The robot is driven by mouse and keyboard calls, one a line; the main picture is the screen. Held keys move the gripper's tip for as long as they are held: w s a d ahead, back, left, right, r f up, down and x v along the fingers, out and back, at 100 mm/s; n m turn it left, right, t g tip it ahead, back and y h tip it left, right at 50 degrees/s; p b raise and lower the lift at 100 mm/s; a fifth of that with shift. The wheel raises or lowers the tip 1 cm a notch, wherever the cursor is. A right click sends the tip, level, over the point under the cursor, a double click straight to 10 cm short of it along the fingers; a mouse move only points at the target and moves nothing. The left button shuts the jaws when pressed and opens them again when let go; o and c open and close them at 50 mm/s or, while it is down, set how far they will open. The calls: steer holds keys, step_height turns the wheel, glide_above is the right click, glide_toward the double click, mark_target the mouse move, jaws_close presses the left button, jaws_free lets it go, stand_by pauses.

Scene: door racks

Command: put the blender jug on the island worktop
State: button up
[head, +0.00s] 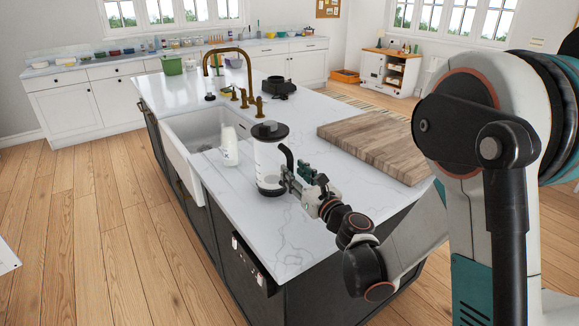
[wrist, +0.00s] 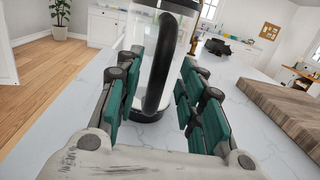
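The blender jug (head: 268,160) is clear, with a black lid, black base and black handle. It stands upright on the white marbled island worktop (head: 300,235), right of the sink. In the wrist view the jug's handle (wrist: 155,75) faces me and lies between the two teal finger pads, with a gap on each side. My gripper (head: 290,178) is beside the jug on its handle side. It also shows in the wrist view (wrist: 160,88), open around the handle. The jug's base (wrist: 147,115) appears to rest on the worktop.
A white bottle (head: 229,147) stands left of the jug by the sink (head: 190,130). A brass tap (head: 236,75) and a black appliance (head: 278,86) are farther back. A wooden board (head: 375,145) lies to the right. The worktop's near end is clear.

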steer(key=r+v, duration=0.1)
steer(key=v, duration=0.7)
steer(key=d+r+m+t+h, duration=0.2)
steer(key=d+r+m+h, duration=0.5)
steer(key=m, duration=0.6)
steer(key=s+d+m+g+h, duration=0.2)
steer(key=s+d+m+h, duration=0.3)
steer(key=d+m, duration=0.6)
steer(key=s+a+f+m+g+y, duration=0.1)
steer(key=s+a+f+m+g, duration=0.1)
steer(key=s+m, duration=0.7)
steer(key=s+a+f+m+g+y, duration=0.1)
steer(key=s+a+f+m+g, duration=0.2)
steer(key=s, duration=1)
step_height(320, 180, down, 3)
steer(key=m+g, duration=0.4)
steer(key=m, duration=0.2)
steer(key=shift+r+y+b, duration=0.15)
steer(key=shift+y+b, duration=0.15)
steer(key=shift+b, duration=0.1)
